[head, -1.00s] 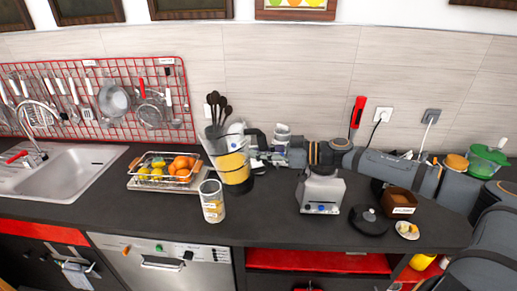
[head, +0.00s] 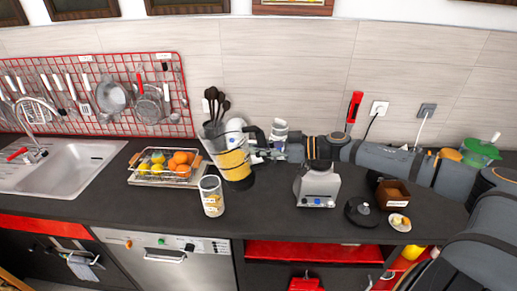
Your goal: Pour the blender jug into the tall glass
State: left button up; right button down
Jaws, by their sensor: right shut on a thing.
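The blender jug (head: 234,164) is clear, with yellow contents in its lower part and a handle on its right side. It leans a little to the left. My right gripper (head: 262,154) reaches in from the right and is shut on the jug at its handle; the fingertips are partly hidden. The tall glass (head: 211,197) stands upright on the dark counter, in front of the jug and a little left of it. It looks clear with a pale label, and its contents are hard to tell. My left gripper is not in view.
A wire basket of oranges and lemons (head: 163,178) stands left of the glass. Dark utensils (head: 216,103) stand behind the jug. Counter between glass and base is clear.

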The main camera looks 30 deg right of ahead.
jog(key=shift+r, duration=0.15)
jog(key=shift+d+r+g+h+p, duration=0.1)
jog(key=shift+r+g+h+p, duration=0.3)
jog(key=shift+p, duration=0.1)
jog(key=shift+r+g+h+p, duration=0.4)
jog(key=shift+h+p, duration=0.1)
jog(key=shift+p, duration=0.2)
